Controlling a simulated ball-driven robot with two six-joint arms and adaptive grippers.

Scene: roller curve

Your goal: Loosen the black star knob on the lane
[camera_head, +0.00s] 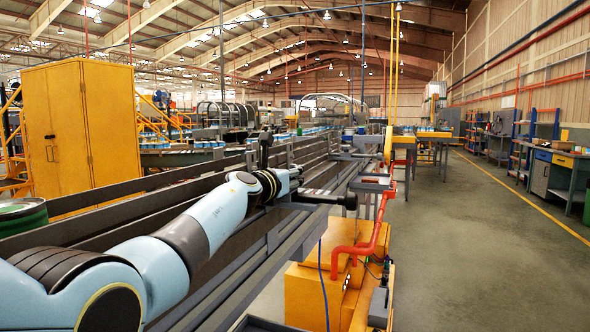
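A black knob (350,201) sits at the right end of a short dark bar (318,197) beside the long grey lane (222,262). Its star shape is too small to make out. My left arm comes in from the lower left, light blue with black bands. Its wrist (243,180) lies over the lane, just left of the bar. A dark upright piece (265,150) stands at the wrist; I cannot tell whether it belongs to my gripper or to the lane. My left gripper's fingers cannot be made out. My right gripper is not in view.
A yellow machine (312,298) with red piping stands close to the lane's right side. A yellow cabinet (80,125) stands at the left, with a green drum (22,217) in front. Workbenches (558,170) line the right wall. The grey floor (470,250) between is clear.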

